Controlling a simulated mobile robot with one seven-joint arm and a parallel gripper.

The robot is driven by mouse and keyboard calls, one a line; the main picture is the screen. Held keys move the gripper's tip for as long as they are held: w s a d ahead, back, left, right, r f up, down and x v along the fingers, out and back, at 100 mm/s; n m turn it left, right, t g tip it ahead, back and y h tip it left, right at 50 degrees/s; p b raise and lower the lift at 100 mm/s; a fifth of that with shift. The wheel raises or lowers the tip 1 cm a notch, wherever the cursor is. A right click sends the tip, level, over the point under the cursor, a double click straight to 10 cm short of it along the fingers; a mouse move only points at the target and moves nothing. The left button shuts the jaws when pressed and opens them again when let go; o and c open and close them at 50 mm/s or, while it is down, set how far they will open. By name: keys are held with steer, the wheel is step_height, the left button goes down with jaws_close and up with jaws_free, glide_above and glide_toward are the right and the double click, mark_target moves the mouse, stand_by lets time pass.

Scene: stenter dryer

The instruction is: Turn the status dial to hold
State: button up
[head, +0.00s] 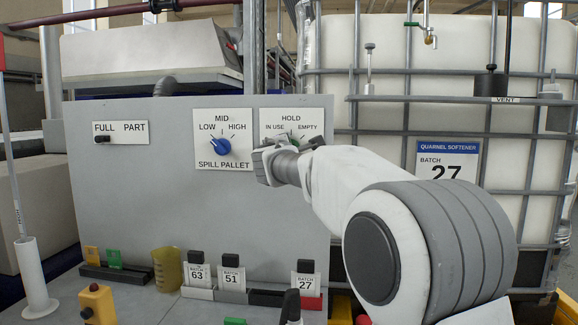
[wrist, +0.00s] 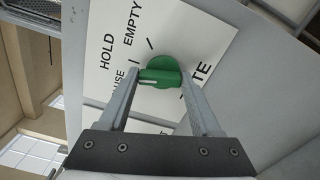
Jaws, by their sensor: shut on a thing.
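The green status dial (wrist: 160,73) sits on a white plate (wrist: 90,70) marked HOLD, EMPTY and a partly hidden IN USE. In the wrist view, the fingers of my gripper (wrist: 161,80) are on either side of the dial's raised grip, shut on it. The white line on the grip points left, between the HOLD tick and the IN USE lettering; its exact setting is hard to tell. In the head view, my gripper (head: 276,160) covers most of the dial and the lower plate.
A blue SPILL PALLET dial (head: 220,146) is just left of my gripper on the same grey panel (head: 130,200). A FULL/PART switch (head: 102,138) is further left. Batch tags (head: 232,274) stand on the ledge below. A white tank (head: 460,60) in a metal cage stands behind, right.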

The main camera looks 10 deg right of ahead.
steer(key=shift+f+m+b, duration=0.1)
steer(key=shift+m+b, duration=1.25)
steer(key=shift+m, duration=0.05)
steer(key=o, duration=1.4)
steer(key=b+v, duration=0.3)
steer(key=v, duration=1.4)
steer(key=shift+s, duration=0.2)
